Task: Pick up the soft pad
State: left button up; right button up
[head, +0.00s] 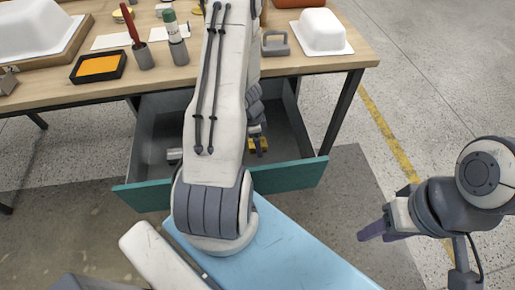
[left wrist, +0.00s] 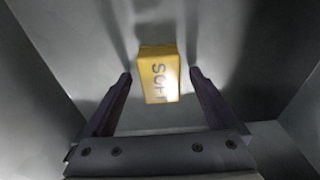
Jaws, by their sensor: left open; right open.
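The soft pad (left wrist: 158,80) is a yellow block with dark lettering, lying in the open drawer (head: 290,178). In the head view only yellow bits of the pad (head: 253,145) show, beside and behind my left gripper (head: 259,149). In the left wrist view my left gripper (left wrist: 160,76) is open, with one finger on each side of the pad's near part. Gaps show between the fingers and the pad; their height above it is hard to tell. My right gripper (head: 375,229) is open and empty, off to the right, outside the drawer.
The drawer's side walls and teal front surround my left gripper. The tabletop (head: 345,62) above holds a white tub shell (head: 322,32), a grey weight-like block (head: 275,44), a tray with an orange pad (head: 98,65) and tool holders. Floor right of the table is clear.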

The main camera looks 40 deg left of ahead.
pick_arm(q)
jog(key=shift+f, duration=0.25)
jog(key=c, duration=1.4)
notch_tip(320, 180, up, 10)
jog(key=p, duration=0.6)
jog(key=shift+c, duration=0.2)
jog(key=o, duration=0.7)
jog(key=c, duration=0.5)
